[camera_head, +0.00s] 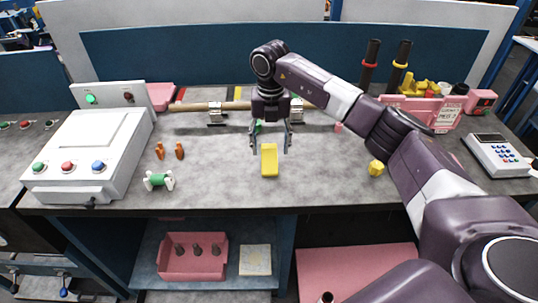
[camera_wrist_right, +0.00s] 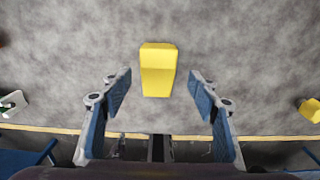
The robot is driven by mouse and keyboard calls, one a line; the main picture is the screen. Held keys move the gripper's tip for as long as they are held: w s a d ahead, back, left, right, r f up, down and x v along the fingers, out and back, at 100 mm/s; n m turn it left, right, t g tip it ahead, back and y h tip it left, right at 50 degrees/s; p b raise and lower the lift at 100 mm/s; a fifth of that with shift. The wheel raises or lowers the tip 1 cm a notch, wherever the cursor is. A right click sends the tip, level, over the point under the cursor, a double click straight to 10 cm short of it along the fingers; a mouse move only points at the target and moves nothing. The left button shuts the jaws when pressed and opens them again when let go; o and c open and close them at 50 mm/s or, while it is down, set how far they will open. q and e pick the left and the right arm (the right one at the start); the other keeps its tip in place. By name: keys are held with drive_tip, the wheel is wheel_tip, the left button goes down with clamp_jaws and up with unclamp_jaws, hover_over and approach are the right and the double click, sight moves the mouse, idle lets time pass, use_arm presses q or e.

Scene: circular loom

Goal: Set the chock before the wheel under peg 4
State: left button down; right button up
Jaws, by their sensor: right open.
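A yellow block with a sloped face, likely the chock (camera_head: 269,160), lies on the grey worktop near its front edge. It also shows in the right wrist view (camera_wrist_right: 158,70). My right gripper (camera_head: 270,146) is open and points down just behind and above the block. In the wrist view its fingers (camera_wrist_right: 159,92) stand apart on either side of the block's near end, not touching it. I cannot make out a numbered peg 4 or a wheel under it. My left gripper is not in view.
A small yellow lump (camera_head: 376,168) lies right. A wooden rod (camera_head: 210,106) on clamps runs behind. A white button box (camera_head: 90,150) and keypad (camera_head: 497,154) flank the worktop.

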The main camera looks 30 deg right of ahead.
sight(269, 152)
drive_tip(key=f, duration=0.2)
drive_tip(key=f+p, duration=0.1)
drive_tip(key=shift+w+f, duration=0.25)
drive_tip(key=shift+f, duration=0.35)
drive_tip(key=c, duration=1.2)
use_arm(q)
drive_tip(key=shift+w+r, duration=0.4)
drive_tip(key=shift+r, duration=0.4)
use_arm(e)
drive_tip(key=c, duration=0.3)
drive_tip(key=shift+r, duration=0.1)
